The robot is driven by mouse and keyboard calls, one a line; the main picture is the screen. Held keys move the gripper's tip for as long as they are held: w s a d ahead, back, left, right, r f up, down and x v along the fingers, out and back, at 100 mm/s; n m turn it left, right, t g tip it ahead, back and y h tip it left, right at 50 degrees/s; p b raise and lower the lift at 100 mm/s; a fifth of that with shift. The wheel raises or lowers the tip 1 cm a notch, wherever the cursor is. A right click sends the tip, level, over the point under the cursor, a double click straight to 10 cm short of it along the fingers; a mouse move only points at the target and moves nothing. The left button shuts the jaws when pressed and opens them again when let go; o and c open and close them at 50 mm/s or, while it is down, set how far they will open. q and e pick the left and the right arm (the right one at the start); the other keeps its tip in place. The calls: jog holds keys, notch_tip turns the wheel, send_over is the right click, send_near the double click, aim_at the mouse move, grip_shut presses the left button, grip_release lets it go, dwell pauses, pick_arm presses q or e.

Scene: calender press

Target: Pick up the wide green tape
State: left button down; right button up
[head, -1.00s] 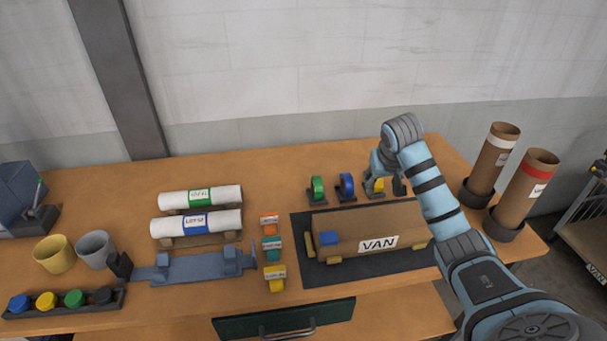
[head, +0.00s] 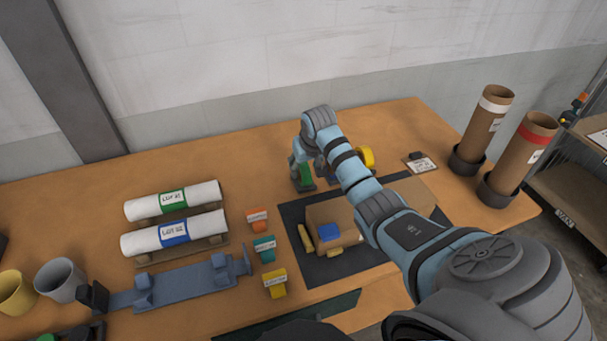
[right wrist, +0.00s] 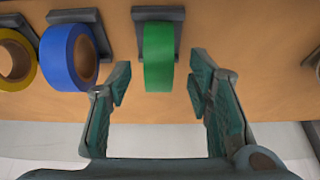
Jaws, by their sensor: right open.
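The wide green tape (right wrist: 158,57) stands upright in a dark holder in the right wrist view, straight ahead between my finger lines. My right gripper (right wrist: 160,79) is open and empty, with one finger to each side of the tape's line. The tape appears to lie just beyond the fingertips, and I see no contact. In the head view the green tape (head: 305,175) shows partly beneath my right gripper, whose fingers are mostly hidden by the wrist. My left gripper is not in view.
The blue tape (right wrist: 70,56) and yellow tape (right wrist: 14,60) stand in holders left of the green one in the right wrist view. In the head view a cardboard box (head: 330,217) lies on a dark mat (head: 310,270) in front. Two cardboard tubes (head: 488,125) stand right.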

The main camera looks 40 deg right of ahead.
jog(key=b+x, duration=0.1)
jog(key=x, duration=0.4)
jog(key=shift+w, duration=0.25)
jog(key=shift+s+d, duration=0.1)
jog(key=shift+s, duration=0.05)
jog(key=shift+s+r, duration=0.1)
jog(key=shift+c, duration=0.9)
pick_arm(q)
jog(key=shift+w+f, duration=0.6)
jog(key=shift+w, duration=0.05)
pick_arm(e)
grip_shut()
jog(key=shift+r, duration=0.6)
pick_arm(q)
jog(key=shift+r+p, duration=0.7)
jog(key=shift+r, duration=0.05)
pick_arm(e)
notch_tip(320, 180, up, 19)
